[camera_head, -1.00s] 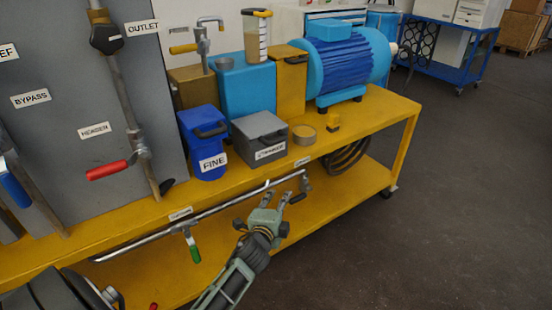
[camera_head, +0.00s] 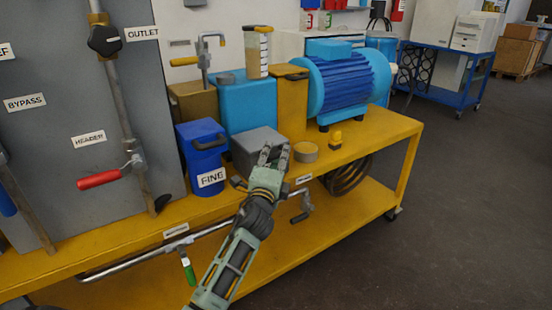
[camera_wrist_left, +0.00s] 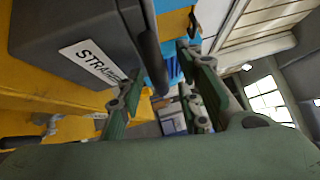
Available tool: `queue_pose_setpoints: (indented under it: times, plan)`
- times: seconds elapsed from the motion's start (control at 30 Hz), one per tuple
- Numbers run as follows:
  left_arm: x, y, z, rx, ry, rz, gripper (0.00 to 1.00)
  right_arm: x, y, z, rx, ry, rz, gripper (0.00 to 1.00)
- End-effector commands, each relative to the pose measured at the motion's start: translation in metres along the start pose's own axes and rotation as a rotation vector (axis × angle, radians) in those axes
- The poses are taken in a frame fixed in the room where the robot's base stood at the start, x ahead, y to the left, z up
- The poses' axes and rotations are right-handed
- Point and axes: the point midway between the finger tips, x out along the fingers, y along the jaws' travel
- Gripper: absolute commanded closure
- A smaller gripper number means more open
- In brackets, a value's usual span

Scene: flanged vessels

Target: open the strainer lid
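The strainer is a grey box (camera_head: 250,138) on the yellow cart's top, right of the blue FINE container. My left gripper (camera_head: 274,152) reaches up in front of its right front part, fingers apart, and covers its label and part of its lid. In the left wrist view the dark box (camera_wrist_left: 75,28) with its "STRA..." label (camera_wrist_left: 92,62) fills the upper left. A dark handle bar (camera_wrist_left: 150,52) runs along its edge, appearing between the spread fingers of my left gripper (camera_wrist_left: 162,63). I cannot tell whether they touch it. My right gripper is not in view.
The blue FINE container (camera_head: 203,158) stands close left of the strainer. Taller blue and yellow containers and a blue motor (camera_head: 345,82) stand behind. Pipes run below the cart top (camera_head: 385,130).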

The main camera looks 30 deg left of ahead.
Motion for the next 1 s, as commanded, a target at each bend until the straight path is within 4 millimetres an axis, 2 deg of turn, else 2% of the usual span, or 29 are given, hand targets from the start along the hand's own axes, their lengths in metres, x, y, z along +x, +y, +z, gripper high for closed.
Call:
queue_pose_setpoints:
  times: [0.33, 0.7, 1.0]
  plan:
    - [0.0048, -0.0001, -0.0002, -0.001, 0.001, 0.0, 0.68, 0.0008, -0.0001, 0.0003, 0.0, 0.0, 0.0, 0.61]
    - [0.0045, 0.0003, -0.0003, -0.001, 0.001, 0.001, 1.0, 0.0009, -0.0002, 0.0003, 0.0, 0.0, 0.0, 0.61]
    - [0.0044, 0.001, -0.0003, 0.0, 0.001, 0.002, 1.0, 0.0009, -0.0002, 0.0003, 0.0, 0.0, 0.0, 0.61]
